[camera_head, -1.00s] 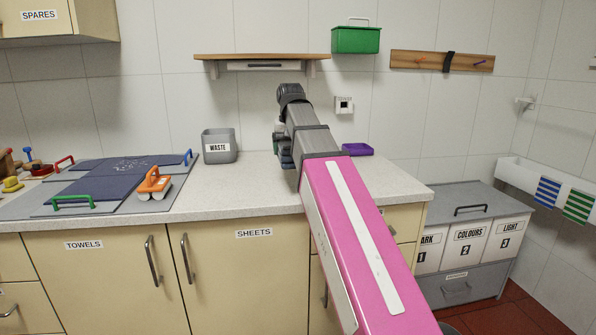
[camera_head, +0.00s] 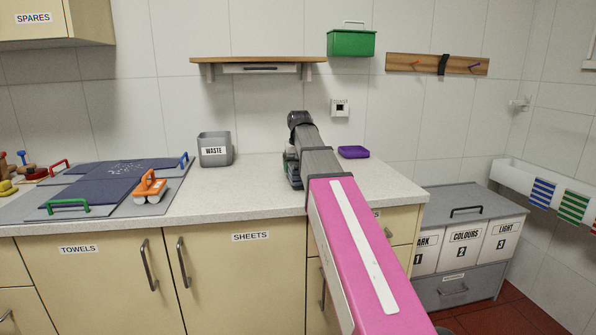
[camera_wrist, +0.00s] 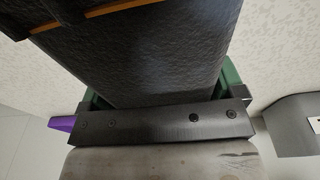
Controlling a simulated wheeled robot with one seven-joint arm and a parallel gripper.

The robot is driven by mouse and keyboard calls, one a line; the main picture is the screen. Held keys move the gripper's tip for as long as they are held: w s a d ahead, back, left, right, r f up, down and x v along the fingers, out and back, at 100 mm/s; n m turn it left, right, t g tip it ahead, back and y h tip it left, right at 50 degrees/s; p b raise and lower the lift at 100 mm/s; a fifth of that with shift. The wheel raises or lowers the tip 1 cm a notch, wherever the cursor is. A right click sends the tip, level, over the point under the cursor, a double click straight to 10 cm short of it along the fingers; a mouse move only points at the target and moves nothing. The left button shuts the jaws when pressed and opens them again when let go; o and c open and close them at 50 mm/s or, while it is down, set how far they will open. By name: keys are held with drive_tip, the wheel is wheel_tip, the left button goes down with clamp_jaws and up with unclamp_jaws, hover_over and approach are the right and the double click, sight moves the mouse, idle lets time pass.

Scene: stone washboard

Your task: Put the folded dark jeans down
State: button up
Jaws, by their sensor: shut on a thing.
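The folded dark jeans (camera_wrist: 150,55) fill the middle of the wrist view as a dark, textured bundle with an orange stitched line. My gripper (camera_wrist: 162,90) is shut on them, with a green finger showing at each side. In the head view my gripper (camera_head: 292,170) is low over the right part of the speckled counter (camera_head: 235,190), between the waste bin and the purple dish. My own arm hides the jeans there. I cannot tell whether they touch the counter.
The grey waste bin (camera_head: 215,150) stands left of my gripper and the purple dish (camera_head: 354,152) right of it. Further left is a grey board (camera_head: 25,210) with dark blue cloth (camera_head: 98,190) and an orange-handled tool (camera_head: 150,187). A wooden shelf (camera_head: 258,60) hangs above.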

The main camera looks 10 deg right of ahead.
drive_tip(key=shift+f, duration=0.7)
drive_tip(key=shift+f, duration=0.15)
drive_tip(key=o, duration=1)
drive_tip(key=shift+o, duration=0.2)
